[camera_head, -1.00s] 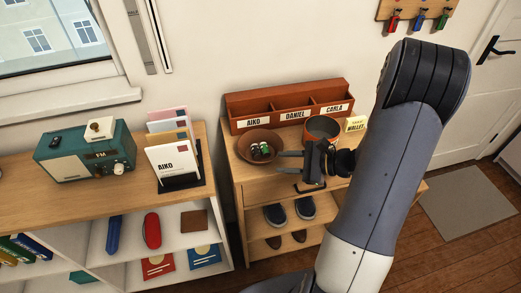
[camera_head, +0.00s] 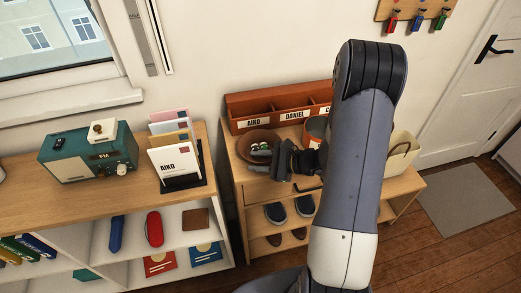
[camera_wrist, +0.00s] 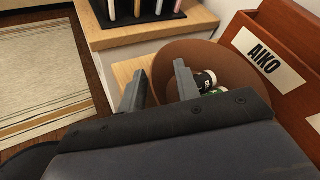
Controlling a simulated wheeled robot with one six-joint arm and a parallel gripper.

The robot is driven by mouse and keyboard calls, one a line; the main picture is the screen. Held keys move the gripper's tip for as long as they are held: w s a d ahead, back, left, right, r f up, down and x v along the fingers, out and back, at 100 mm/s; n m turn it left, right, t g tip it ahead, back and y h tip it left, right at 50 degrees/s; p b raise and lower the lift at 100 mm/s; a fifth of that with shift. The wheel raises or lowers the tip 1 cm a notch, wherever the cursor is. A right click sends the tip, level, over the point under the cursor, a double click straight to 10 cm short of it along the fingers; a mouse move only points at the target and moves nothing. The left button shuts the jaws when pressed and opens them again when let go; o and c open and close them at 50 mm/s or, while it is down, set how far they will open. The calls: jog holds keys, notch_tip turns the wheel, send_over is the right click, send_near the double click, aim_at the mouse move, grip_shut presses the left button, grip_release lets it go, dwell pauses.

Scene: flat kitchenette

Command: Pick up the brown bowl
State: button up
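The brown bowl (camera_head: 246,146) sits on top of the wooden shoe cabinet, in front of the letter organizer. It holds small cylinders, dark and green with pale ends. It fills the upper middle of the wrist view (camera_wrist: 212,56). My gripper (camera_head: 265,160) is at the bowl's near right side in the head view and hides part of it. In the wrist view my gripper (camera_wrist: 159,70) is open, with a gap between its fingers. The right finger overlaps the bowl and the left finger lies outside it, with the rim between them in the picture. I cannot tell whether either touches.
The red-brown organizer (camera_head: 262,102) with name labels stands behind the bowl. A second, orange-brown container (camera_head: 314,128) is partly hidden by my arm. A cream basket (camera_head: 402,150) stands at right. The letter rack (camera_head: 183,181) is on the left shelf.

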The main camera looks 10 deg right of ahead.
jog(key=shift+c, duration=0.2)
grip_shut()
jog(key=shift+r, duration=0.15)
dwell(0.3)
